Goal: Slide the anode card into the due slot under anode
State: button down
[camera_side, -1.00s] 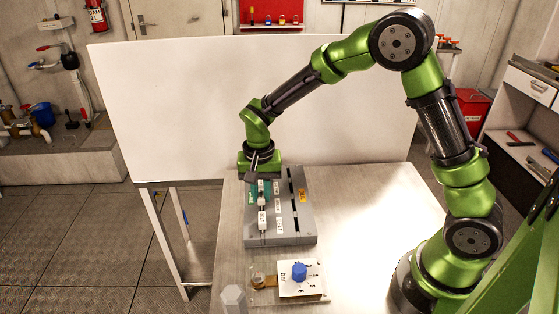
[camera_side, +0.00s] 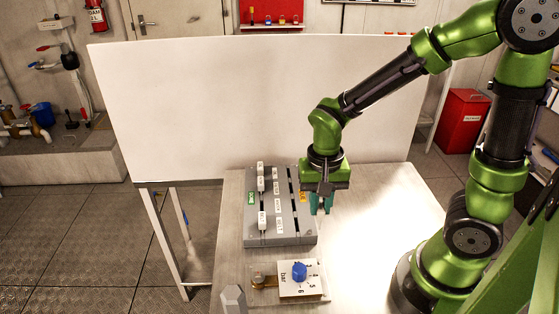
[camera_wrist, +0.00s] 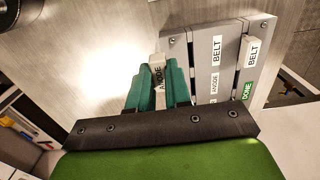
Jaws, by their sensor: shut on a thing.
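My gripper (camera_side: 321,205) is shut on the anode card (camera_wrist: 158,64), a pale card lettered ANODE between the green fingers in the wrist view. In the side view the card is mostly hidden by the fingers, at the grey rack's right edge. The grey rack (camera_side: 283,238) has a green DONE label (camera_side: 252,198) on its left and an orange label (camera_side: 303,197) on its right, too small to read. The right-hand slot (camera_side: 294,190) looks empty. Anode and belt name labels (camera_wrist: 214,84) run down the middle.
White cards (camera_side: 262,219) stand in the left slot; one reads BELT in the wrist view (camera_wrist: 252,50). A blue knob (camera_side: 299,271) on a white dial plate sits in front of the rack. The table right of the rack is clear.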

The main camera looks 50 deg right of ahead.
jog(key=w+d+r, duration=0.3)
jog(key=w+r, duration=0.2)
jog(key=w, duration=0.4)
jog(key=shift+w+a, duration=0.1)
jog(key=shift+f, duration=0.2)
jog(key=shift+f, duration=2.8)
jog(key=shift+f, duration=1.8)
